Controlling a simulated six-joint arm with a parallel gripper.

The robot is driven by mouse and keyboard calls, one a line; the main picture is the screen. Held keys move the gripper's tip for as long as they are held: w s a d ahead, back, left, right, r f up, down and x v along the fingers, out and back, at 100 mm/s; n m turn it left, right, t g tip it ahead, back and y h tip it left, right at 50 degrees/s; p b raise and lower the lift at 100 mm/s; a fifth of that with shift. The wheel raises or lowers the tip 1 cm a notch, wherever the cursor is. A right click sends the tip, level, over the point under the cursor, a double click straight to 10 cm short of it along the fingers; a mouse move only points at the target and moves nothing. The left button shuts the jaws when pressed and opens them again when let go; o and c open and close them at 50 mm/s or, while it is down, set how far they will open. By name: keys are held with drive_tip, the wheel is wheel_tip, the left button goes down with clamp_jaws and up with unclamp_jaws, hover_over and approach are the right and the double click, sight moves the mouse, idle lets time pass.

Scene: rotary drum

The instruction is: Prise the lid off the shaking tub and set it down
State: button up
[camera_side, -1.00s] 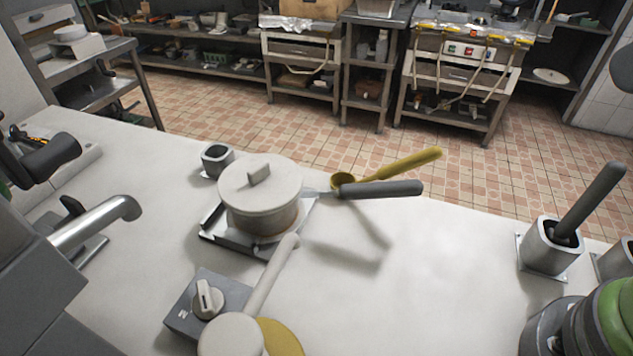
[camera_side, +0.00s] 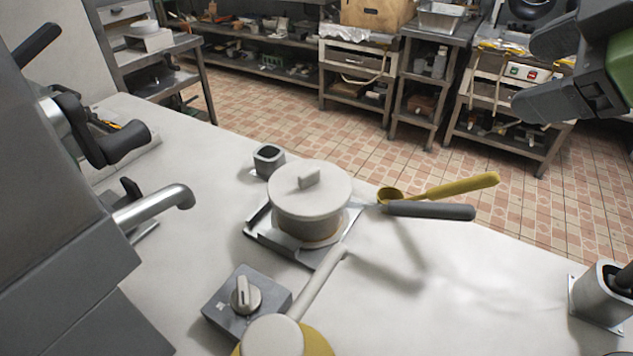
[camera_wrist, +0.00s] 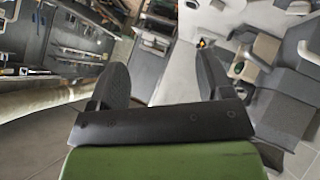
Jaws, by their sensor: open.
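The tub (camera_side: 306,228) is a squat pale pot with a brownish band near its base. It stands upright on a square metal tray (camera_side: 265,238) on the white counter. Its pale round lid (camera_side: 290,192), with an upright tab on top, sits on the tub. My gripper (camera_side: 530,76) is at the upper right of the side view, well apart from the tub. Its dark fingers are spread and nothing is between them. In the wrist view my gripper (camera_wrist: 160,70) also shows open and empty; I cannot make out the tub there.
A dark-handled tool (camera_side: 430,209) and a yellow ladle (camera_side: 455,187) lie right of the tub. A small square cup (camera_side: 268,160) stands behind it. A dial box (camera_side: 245,300) and a pale long-handled tool (camera_side: 275,335) are in front. The counter's right-hand middle is clear.

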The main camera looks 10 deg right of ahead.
drive_tip(key=w+a+f+n+t, duration=0.2)
drive_tip(key=w+a+f+n, duration=0.45)
drive_tip(key=n, duration=0.55)
drive_tip(key=n+t+y, duration=0.2)
drive_tip(key=n, duration=1.5)
approach(311, 173)
drive_tip(key=shift+y, duration=0.4)
drive_tip(key=shift+d+x, duration=0.1)
drive_tip(key=shift+x, duration=2.1)
drive_tip(key=shift+d+x, duration=0.15)
drive_tip(key=shift+x, duration=2)
drive_tip(key=shift+w+f, duration=0.1)
drive_tip(key=shift+c, duration=0.2)
drive_tip(key=c, duration=1)
